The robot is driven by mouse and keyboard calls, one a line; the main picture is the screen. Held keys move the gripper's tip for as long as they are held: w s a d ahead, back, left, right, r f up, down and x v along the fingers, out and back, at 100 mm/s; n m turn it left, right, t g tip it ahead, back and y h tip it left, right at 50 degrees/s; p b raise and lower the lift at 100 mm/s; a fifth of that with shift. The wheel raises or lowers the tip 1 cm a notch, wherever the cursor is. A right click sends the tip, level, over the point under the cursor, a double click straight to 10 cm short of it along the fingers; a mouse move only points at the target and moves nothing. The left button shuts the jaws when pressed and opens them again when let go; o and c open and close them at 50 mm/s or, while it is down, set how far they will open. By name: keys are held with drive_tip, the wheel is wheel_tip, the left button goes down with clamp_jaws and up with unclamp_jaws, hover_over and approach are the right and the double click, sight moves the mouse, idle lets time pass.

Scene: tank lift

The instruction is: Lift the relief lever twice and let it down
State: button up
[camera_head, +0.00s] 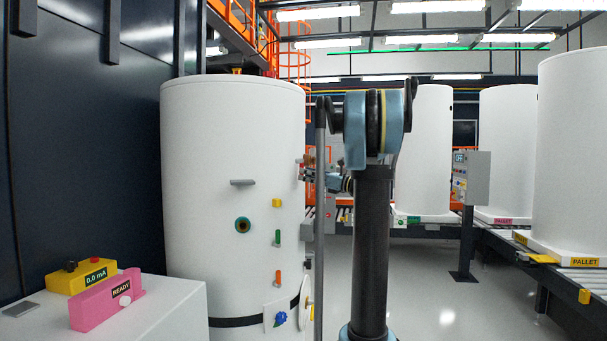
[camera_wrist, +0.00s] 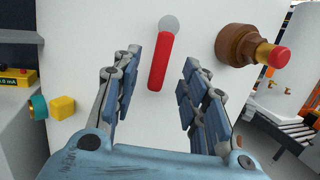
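A red lever (camera_wrist: 160,62) with a round grey pivot (camera_wrist: 169,24) at its upper end shows on the white tank in the wrist view. It hangs down, slightly tilted. My gripper (camera_wrist: 162,60) is open, with one finger on each side of the lever in the picture and clear gaps to both. I cannot tell how far the fingertips are from the tank wall. In the head view the white tank (camera_head: 225,150) stands at left centre, and my gripper (camera_head: 328,181) is at its right side, partly hidden by my arm. The lever is not clear there.
A brown fitting with a brass stem and red tip (camera_wrist: 277,57) sticks out right of the lever. A yellow block (camera_wrist: 62,107) is at left. A bench with a pink READY box (camera_head: 107,299) stands left of the tank; a conveyor (camera_head: 520,250) runs at right.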

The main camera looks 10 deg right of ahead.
drive_tip(key=shift+r+v, duration=0.6)
drive_tip(key=shift+v, duration=2.95)
drive_tip(key=s+a+f+n+g+h, duration=0.3)
drive_tip(key=s+a+f+n, duration=0.35)
drive_tip(key=s+f, duration=0.3)
drive_tip(key=s+a+f+n+g+h, duration=0.3)
drive_tip(key=s+a+f+n, duration=0.2)
drive_tip(key=s+a+f, duration=0.35)
drive_tip(key=s+d+f+n+g+h, duration=0.1)
drive_tip(key=s+d+f+n+h, duration=0.2)
drive_tip(key=s+f, duration=0.4)
drive_tip(key=s+d+f+n+g+h, duration=0.1)
drive_tip(key=s+d+f+n+h, duration=0.3)
drive_tip(key=s+f+n, duration=0.2)
drive_tip(key=s+d+f+n+g+h, duration=0.1)
drive_tip(key=s+d+f+n+h, duration=0.2)
drive_tip(key=s+f, duration=0.6)
drive_tip(key=shift+s+d+f+n, duration=0.2)
drive_tip(key=shift+s+d+n, duration=0.55)
drive_tip(key=shift+s+n, duration=0.15)
